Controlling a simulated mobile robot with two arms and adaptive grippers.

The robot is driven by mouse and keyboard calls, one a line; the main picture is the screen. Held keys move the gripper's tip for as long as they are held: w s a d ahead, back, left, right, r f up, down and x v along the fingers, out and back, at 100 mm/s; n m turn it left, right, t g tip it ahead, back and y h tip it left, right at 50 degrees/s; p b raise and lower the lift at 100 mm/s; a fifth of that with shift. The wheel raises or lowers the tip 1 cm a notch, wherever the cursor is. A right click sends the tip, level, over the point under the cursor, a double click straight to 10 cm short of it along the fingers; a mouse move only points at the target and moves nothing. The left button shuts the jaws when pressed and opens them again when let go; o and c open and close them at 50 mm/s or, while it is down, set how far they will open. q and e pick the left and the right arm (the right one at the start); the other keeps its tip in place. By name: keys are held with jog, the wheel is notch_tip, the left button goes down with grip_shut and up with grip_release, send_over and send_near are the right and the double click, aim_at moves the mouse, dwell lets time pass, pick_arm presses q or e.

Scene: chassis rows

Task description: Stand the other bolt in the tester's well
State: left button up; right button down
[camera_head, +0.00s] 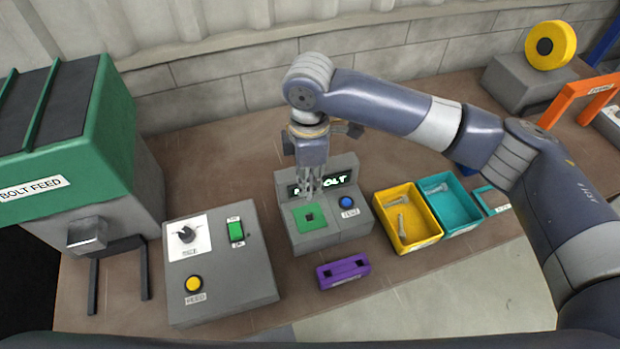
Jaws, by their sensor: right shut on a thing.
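The tester (338,236) is a grey box with a green plate (304,226) on top, and the dark square well (310,217) is in that plate. Its lit display (340,181) ends in "BOLT"; the gripper hides part of the text. My right gripper (312,190) points down just above the plate, shut on a bolt that is hard to tell from the grey fingers. I cannot tell whether the bolt's tip is in the well. My left gripper is not in view.
A purple block with two holes (343,272) lies in front of the tester. A grey control box (222,275) and the green bolt feed (103,130) stand to the left. A blue button (346,202) is right of the plate. An orange frame (580,97) stands far right.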

aim_at(310, 198)
notch_tip(310, 198, down, 3)
jog(key=shift+r+b, duration=0.2)
jog(key=shift+b, duration=0.75)
jog(key=shift+f, duration=0.35)
notch_tip(310, 198, down, 4)
jog(key=shift+r+b, duration=0.15)
jog(key=shift+b, duration=0.45)
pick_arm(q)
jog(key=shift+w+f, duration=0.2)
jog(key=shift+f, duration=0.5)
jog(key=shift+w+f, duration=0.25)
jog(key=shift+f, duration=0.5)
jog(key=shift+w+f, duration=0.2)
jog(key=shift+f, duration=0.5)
pick_arm(e)
jog(key=shift+f, duration=0.55)
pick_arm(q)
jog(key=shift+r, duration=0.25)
pick_arm(e)
jog(key=shift+r, duration=0.1)
pick_arm(q)
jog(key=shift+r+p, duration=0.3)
jog(key=shift+p, duration=0.1)
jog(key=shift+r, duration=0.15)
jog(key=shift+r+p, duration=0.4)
jog(key=shift+p, duration=0.1)
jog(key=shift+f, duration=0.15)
pick_arm(e)
jog(key=shift+f, duration=0.4)
